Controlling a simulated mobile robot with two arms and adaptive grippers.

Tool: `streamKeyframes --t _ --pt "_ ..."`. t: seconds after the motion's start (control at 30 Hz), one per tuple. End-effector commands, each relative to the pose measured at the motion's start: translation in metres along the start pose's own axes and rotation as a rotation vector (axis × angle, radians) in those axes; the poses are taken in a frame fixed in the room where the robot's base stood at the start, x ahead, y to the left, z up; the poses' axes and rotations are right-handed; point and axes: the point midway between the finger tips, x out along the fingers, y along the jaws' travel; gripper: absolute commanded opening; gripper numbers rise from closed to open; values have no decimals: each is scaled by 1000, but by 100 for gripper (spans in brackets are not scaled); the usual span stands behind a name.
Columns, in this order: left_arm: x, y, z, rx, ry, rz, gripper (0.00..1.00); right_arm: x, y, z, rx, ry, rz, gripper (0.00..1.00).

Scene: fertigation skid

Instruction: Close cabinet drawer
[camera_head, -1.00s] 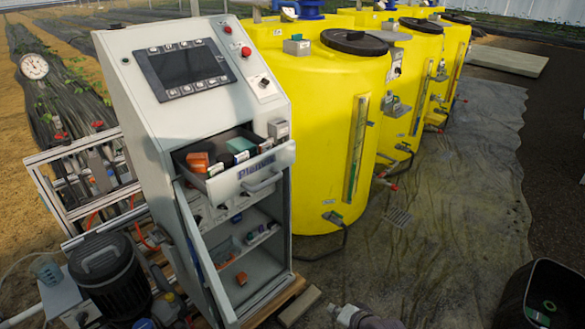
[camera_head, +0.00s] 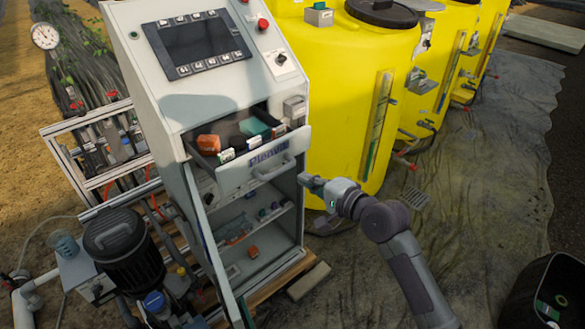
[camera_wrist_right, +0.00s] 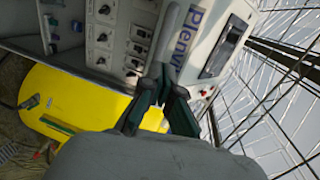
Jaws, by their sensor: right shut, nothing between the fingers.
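The cabinet drawer (camera_head: 238,176) is pulled open below the screen of the white cabinet (camera_head: 180,100). Its front bears blue lettering and a curved grey handle (camera_head: 275,172). The drawer holds an orange block (camera_head: 208,143), a teal box (camera_head: 255,127) and small boxes. My right gripper (camera_head: 306,180) is shut and empty, just right of the handle and drawer front. In the right wrist view its dark fingers (camera_wrist_right: 161,80) come together close to the grey handle (camera_wrist_right: 170,35); I cannot tell whether they touch it. My left gripper is out of view.
Below the drawer, a cabinet door (camera_head: 208,240) stands open before shelves (camera_head: 255,222) with small items. Yellow tanks (camera_head: 335,100) stand close on the right. A dark pump (camera_head: 125,250) sits at lower left. The sheet-covered ground (camera_head: 490,200) at right is mostly clear.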

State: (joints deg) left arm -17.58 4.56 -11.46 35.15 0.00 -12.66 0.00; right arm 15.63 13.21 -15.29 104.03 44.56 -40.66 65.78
Motion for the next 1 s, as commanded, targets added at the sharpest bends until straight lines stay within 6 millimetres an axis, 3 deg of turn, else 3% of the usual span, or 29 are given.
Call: streamKeyframes --t 0.1,0.33,1.0 --pt "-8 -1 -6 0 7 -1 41 24 -3 0 1 -1 1 0" --pt "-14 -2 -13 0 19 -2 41 51 -1 0 0 0 1 0" --pt "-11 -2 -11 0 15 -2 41 66 -1 0 0 0 -1 0"
